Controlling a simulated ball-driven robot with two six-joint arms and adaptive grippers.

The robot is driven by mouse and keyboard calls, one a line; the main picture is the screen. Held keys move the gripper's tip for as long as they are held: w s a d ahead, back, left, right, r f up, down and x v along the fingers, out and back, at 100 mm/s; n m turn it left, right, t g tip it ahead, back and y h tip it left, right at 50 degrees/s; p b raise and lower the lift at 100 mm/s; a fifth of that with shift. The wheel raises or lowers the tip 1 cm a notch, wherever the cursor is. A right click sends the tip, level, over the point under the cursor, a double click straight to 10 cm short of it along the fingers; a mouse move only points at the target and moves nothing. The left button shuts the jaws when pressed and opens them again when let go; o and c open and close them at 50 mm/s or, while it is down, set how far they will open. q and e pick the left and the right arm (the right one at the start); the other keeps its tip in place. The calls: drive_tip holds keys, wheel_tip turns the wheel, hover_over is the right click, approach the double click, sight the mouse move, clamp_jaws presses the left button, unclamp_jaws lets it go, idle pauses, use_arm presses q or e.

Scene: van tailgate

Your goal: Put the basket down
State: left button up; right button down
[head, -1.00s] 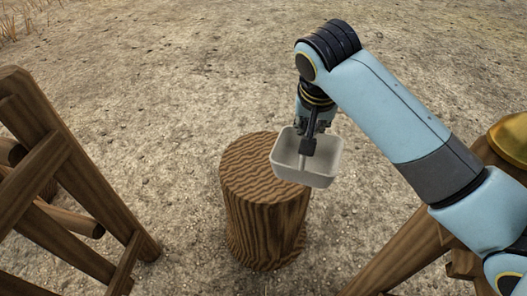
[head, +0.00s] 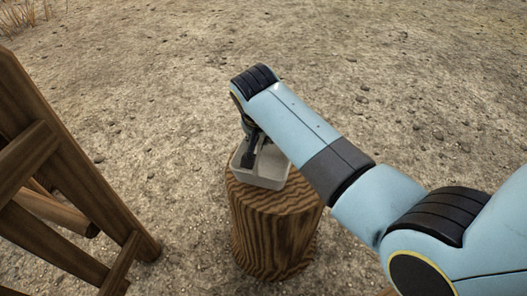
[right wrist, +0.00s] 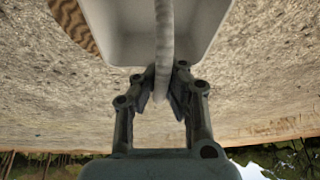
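The basket (head: 262,180) is a small pale grey tub with a handle. In the head view it overlaps the far left part of the top of a round wooden stump (head: 275,235). I cannot tell whether it touches the stump. My right gripper (head: 252,150) is at the basket's handle, partly hidden by my arm. In the right wrist view the fingers (right wrist: 163,92) are closed around the handle (right wrist: 164,45), and the basket's body (right wrist: 115,35) fills the top. A bit of the stump (right wrist: 75,22) shows beside it. My left gripper is out of view.
A wooden trestle-like frame (head: 85,185) stands at the left, apart from the stump. Bare sandy ground (head: 150,90) lies around and behind the stump. My right arm covers the lower right of the head view.

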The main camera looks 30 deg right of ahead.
wheel_tip(320, 180, down, 4)
drive_tip(key=shift+r+b, duration=0.1)
drive_tip(key=shift+b, duration=0.5)
drive_tip(key=c, duration=1.5)
unclamp_jaws()
drive_tip(key=p+v, duration=1)
drive_tip(key=p, duration=0.2)
drive_tip(key=shift+s+a+r, duration=0.1)
drive_tip(key=shift+r, duration=0.3)
drive_tip(key=shift+s+a+r+p, duration=0.25)
drive_tip(key=shift+r+p, duration=0.2)
drive_tip(key=shift+p, duration=0.25)
